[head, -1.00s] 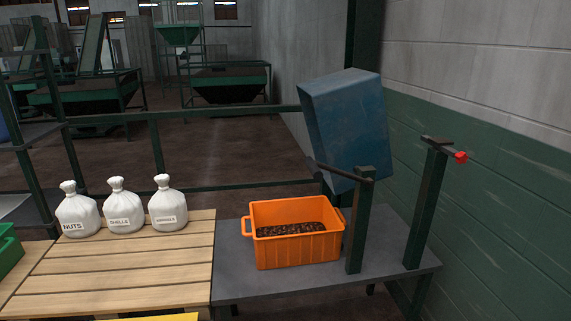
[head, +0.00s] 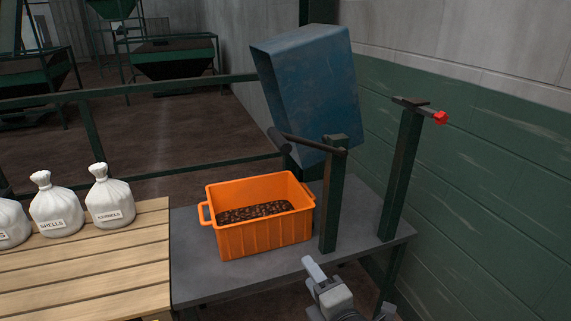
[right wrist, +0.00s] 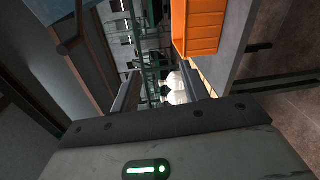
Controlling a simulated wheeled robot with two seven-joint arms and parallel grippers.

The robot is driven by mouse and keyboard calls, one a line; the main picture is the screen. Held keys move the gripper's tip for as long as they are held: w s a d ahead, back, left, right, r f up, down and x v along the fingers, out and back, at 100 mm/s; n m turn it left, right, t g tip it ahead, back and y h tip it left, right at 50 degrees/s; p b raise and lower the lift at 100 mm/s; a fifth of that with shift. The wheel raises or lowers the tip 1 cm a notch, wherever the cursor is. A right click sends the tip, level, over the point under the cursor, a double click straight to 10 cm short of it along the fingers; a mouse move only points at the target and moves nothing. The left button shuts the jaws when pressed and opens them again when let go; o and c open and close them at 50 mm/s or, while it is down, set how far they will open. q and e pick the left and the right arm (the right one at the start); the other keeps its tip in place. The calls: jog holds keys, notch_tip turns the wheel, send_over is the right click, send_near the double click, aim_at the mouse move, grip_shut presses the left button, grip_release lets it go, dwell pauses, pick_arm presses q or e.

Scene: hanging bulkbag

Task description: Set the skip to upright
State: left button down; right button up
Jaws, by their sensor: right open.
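The skip (head: 310,90) is a blue metal box, tilted over, at the back of the grey table against the wall. Two dark green posts stand in front of it, a near left post (head: 334,200) and a right post (head: 402,170). A dark bar (head: 305,142) with a round end lies across the top of the left post. A red knob (head: 441,118) sits at the right post's top. My right gripper (head: 349,288) is open and empty, low in front of the table's front edge, below the posts. Its open fingers also show in the right wrist view (right wrist: 160,88). My left gripper is out of view.
An orange crate (head: 262,238) of brown nuts stands on the grey table (head: 200,285), left of the near post. White sacks (head: 110,200) stand on the slatted wooden table (head: 90,275) at left. The green and white wall (head: 480,200) bounds the right side.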

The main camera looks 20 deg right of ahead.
jog(key=w+r+n+t+b, duration=0.2)
jog(key=w+r+n+t, duration=0.15)
jog(key=r+n, duration=0.5)
jog(key=n+t+b, duration=0.1)
jog(key=n+t, duration=0.1)
jog(key=n, duration=0.7)
send_near(281, 143)
jog(key=p+x, duration=0.1)
jog(key=x, duration=0.2)
jog(key=f+p+x, duration=0.1)
jog(key=x, duration=0.6)
jog(key=shift+w+d+f+p, duration=0.35)
jog(key=shift+w+d+p, duration=0.05)
jog(key=shift+w, duration=0.05)
jog(key=shift+x, duration=0.8)
grip_shut()
